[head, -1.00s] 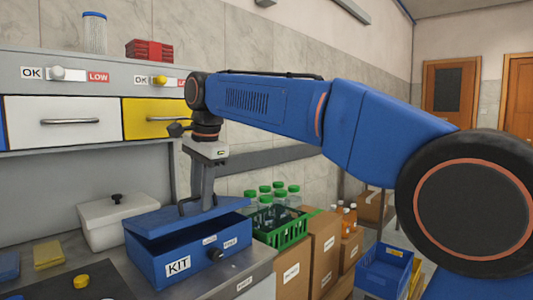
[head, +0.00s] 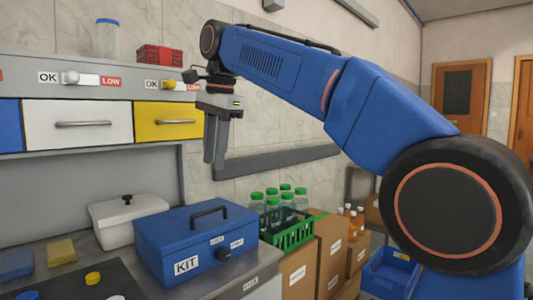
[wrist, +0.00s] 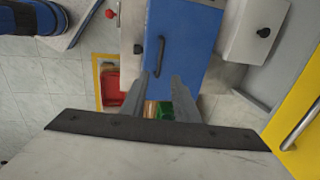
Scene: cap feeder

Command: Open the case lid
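The blue case (head: 165,245), labelled KIT, stands on the counter. Its blue lid (head: 165,220) lies flat and looks shut, with a dark handle (head: 209,214) upright on top. A dark round knob (head: 222,254) is on its front. My gripper (head: 214,162) is in the air above the case, fingers down, clear of the handle. In the wrist view the two fingers of my gripper (wrist: 161,77) are apart with nothing between them. The lid (wrist: 178,35) and its handle (wrist: 160,55) show beyond the fingertips. The case's inside is hidden.
A white lidded box (head: 127,220) stands behind and left of the case. A green crate (head: 290,238) of green-capped bottles and several cardboard boxes (head: 298,272) are to the right. Drawers (head: 78,122) hang above the counter. Yellow and blue pads lie at the left.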

